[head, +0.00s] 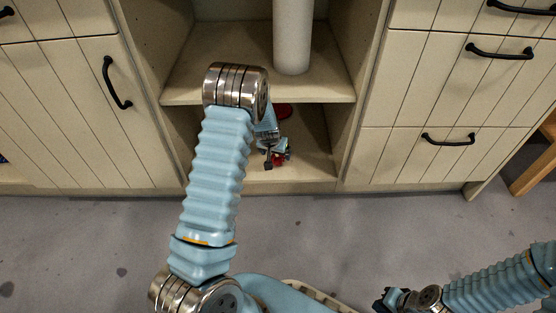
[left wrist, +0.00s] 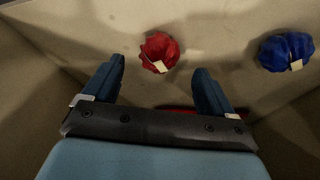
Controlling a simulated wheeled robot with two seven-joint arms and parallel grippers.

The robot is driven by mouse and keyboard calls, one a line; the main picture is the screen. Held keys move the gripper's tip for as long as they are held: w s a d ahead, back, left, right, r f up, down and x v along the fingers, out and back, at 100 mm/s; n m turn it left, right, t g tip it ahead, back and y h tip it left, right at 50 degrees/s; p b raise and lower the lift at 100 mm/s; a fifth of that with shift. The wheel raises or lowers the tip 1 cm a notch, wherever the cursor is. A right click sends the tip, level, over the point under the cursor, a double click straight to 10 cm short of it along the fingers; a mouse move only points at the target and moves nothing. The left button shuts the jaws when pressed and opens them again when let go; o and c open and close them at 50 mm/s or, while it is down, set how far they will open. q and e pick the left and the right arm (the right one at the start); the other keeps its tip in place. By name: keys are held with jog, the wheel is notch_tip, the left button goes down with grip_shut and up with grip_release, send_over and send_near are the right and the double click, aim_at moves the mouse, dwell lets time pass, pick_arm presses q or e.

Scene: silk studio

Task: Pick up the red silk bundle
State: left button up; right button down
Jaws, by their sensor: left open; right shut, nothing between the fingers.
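The red silk bundle (left wrist: 159,48) is a rounded, crinkled bundle with a pale tag. In the left wrist view it sits just beyond the fingertips, centred across the gap between them. In the head view only a little of the red bundle (head: 278,161) shows on the cabinet's lower shelf, mostly covered by my gripper. My left gripper (head: 276,157) is open, inside the lower shelf space, with nothing held. I cannot tell whether its fingers overlap the bundle in depth. My right gripper (head: 388,300) is shut and empty, low at the right, over the floor.
A blue bundle (left wrist: 287,50) with a pale tag lies to the right of the red one. A flat red object (head: 284,111) lies deeper on the lower shelf (head: 318,165). The upper shelf (head: 335,88) is above my forearm's end, with a white cylinder (head: 292,40) on it.

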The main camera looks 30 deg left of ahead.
aim_at(277, 156)
pick_arm(q)
jog(key=b+x, duration=0.1)
jog(key=x, duration=0.4)
jog(key=shift+s, duration=0.1)
jog(key=shift+c, duration=0.3)
jog(key=c, duration=1.1)
jog(key=shift+r, duration=0.15)
